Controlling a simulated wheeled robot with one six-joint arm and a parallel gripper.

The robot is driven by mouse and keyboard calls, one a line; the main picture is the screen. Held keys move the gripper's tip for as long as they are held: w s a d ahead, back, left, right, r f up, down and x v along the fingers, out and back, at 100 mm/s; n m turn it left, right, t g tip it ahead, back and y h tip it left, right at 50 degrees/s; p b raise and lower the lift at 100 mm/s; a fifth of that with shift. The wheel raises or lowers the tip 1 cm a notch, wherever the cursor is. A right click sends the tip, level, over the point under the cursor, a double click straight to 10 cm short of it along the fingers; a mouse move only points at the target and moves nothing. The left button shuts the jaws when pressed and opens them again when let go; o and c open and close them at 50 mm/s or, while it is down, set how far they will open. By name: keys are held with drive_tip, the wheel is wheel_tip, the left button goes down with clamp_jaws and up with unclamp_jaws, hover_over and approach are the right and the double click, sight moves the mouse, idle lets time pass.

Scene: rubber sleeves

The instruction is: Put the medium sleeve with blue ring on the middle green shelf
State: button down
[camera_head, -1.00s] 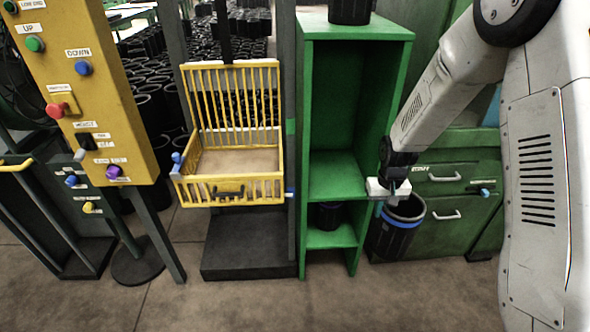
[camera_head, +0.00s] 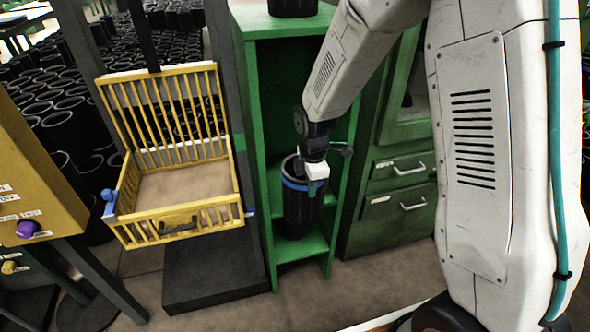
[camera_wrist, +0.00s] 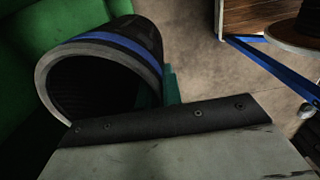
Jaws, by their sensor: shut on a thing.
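The black medium sleeve with a blue ring (camera_head: 297,207) hangs upright in front of the green shelf unit (camera_head: 328,229). My gripper (camera_head: 316,172) is shut on its upper rim. In the wrist view the sleeve (camera_wrist: 120,50) shows its open mouth and blue band, with a gripper finger (camera_wrist: 171,86) at its wall. The sleeve and my arm cover much of the middle shelf, so I cannot tell whether the sleeve touches it. Another black sleeve (camera_head: 292,8) stands on top of the unit.
A yellow basket (camera_head: 185,222) on a dark lift stands left of the shelf unit. Green drawers (camera_head: 398,185) stand to its right. A yellow control panel (camera_head: 40,195) is at the far left. Many black sleeves (camera_head: 60,120) fill the back left.

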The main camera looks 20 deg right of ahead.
drive_tip(key=w+d+f, duration=0.1)
drive_tip(key=w+f, duration=0.1)
drive_tip(key=w, duration=0.5)
drive_tip(key=w+d+f, duration=0.1)
drive_tip(key=w+f, duration=0.2)
drive_tip(key=w, duration=0.5)
drive_tip(key=shift+d, duration=0.25)
drive_tip(key=c, duration=1.6)
unclamp_jaws()
drive_tip(key=shift+f, duration=0.15)
drive_tip(key=shift+o, duration=0.2)
drive_tip(key=shift+s, duration=0.1)
wheel_tip(320, 180, up, 8)
drive_tip(key=shift+f, duration=0.1)
